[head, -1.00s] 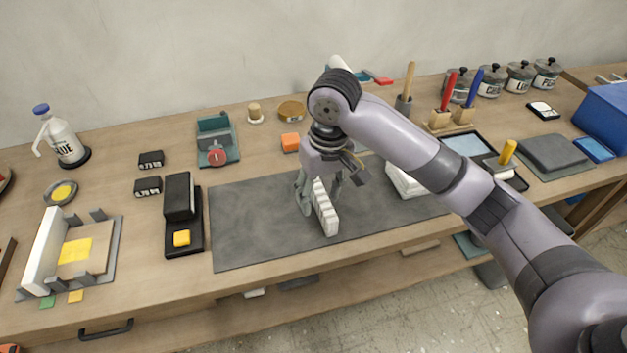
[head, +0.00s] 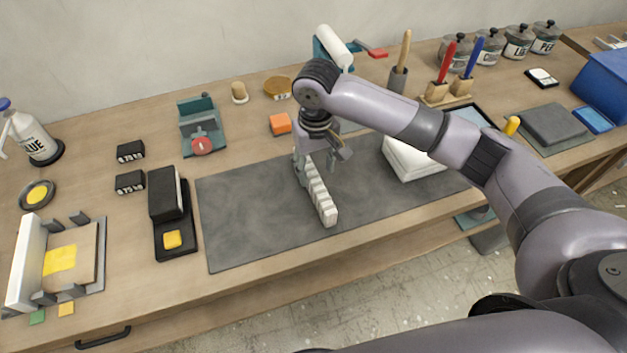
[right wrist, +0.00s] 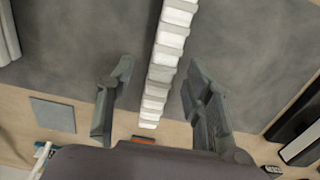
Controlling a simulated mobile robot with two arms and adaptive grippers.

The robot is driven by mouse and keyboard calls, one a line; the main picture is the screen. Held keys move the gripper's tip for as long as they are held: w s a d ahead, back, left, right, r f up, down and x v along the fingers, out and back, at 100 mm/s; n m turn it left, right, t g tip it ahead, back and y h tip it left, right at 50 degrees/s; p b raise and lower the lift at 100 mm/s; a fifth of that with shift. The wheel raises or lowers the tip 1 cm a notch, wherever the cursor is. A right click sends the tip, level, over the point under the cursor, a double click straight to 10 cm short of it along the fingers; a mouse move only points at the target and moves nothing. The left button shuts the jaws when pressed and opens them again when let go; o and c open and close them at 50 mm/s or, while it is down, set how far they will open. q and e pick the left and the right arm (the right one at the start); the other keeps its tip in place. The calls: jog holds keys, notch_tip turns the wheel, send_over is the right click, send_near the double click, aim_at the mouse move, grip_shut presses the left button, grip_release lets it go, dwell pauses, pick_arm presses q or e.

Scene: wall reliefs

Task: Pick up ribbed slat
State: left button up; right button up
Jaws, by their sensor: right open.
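The ribbed slat (head: 320,197) is a white bar with a row of ridges lying on the dark grey mat (head: 240,220). In the right wrist view the slat (right wrist: 167,55) runs down between the two fingers, with a gap on each side. My right gripper (head: 317,172) is over the far end of the slat, pointing down. In the right wrist view the right gripper (right wrist: 158,98) is open, its fingers apart and not touching the slat. The far part of the slat is partly hidden by the gripper in the head view. My left gripper is not in view.
A white stacked block (head: 408,160) sits on the mat to the right of the gripper. An orange block (head: 280,124) stands behind the mat. A black holder (head: 170,210) is at the mat's left. The mat's left half is clear.

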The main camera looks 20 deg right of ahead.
aim_at(314, 176)
jog(key=shift+f, duration=0.45)
jog(key=f, duration=0.2)
jog(key=f+p, duration=0.1)
jog(key=f, duration=0.2)
jog(key=shift+a, duration=0.2)
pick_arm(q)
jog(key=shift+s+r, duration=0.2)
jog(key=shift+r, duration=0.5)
pick_arm(e)
jog(key=shift+c, duration=0.4)
jog(key=shift+r, duration=0.1)
jog(key=c, duration=0.4)
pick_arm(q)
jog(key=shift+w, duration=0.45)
pick_arm(e)
grip_shut()
